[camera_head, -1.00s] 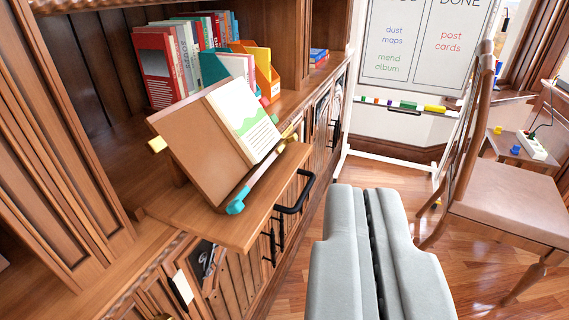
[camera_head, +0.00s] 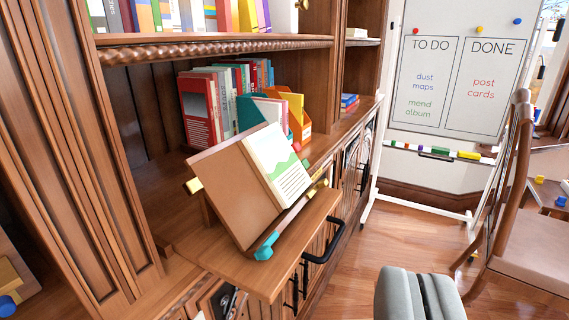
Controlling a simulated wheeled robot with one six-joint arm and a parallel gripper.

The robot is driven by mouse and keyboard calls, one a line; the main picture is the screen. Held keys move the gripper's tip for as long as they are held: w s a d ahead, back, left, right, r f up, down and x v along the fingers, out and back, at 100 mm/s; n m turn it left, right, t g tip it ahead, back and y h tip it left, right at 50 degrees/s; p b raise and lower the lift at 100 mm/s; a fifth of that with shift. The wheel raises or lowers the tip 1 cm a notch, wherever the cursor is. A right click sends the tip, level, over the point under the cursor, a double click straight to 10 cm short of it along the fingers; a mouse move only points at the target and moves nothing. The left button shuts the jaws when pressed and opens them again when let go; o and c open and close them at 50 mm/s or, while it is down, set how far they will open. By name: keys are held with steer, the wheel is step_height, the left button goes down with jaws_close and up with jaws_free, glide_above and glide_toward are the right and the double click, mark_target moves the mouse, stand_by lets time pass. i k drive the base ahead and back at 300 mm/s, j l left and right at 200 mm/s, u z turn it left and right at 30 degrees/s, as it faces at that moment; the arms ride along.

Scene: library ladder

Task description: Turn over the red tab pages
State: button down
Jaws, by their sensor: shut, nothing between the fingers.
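An open book (camera_head: 276,168) rests tilted on a brown book stand (camera_head: 226,184) on the pull-out wooden shelf (camera_head: 249,275). Its visible page has a green picture and lines of text. A teal clip (camera_head: 266,247) sits at the stand's lower corner, and a yellow piece (camera_head: 194,186) shows at its left edge. I cannot make out a red tab on the pages; a small pinkish-red spot shows at the book's upper right edge. My grey gripper (camera_head: 421,293) is shut and empty at the bottom edge, right of the shelf and apart from the book.
Red and grey books (camera_head: 203,104) and orange and teal file holders (camera_head: 290,115) stand behind the book. A black handle (camera_head: 324,242) juts from the shelf's front. A chair (camera_head: 510,220) stands at the right, a whiteboard (camera_head: 455,80) at the back. Open floor lies between.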

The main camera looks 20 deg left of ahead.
mark_target(279, 158)
steer(key=l+u, duration=0.35)
steer(key=l, duration=0.15)
steer(key=l+u, duration=0.4)
steer(key=k+l, duration=0.05)
steer(key=l, duration=0.05)
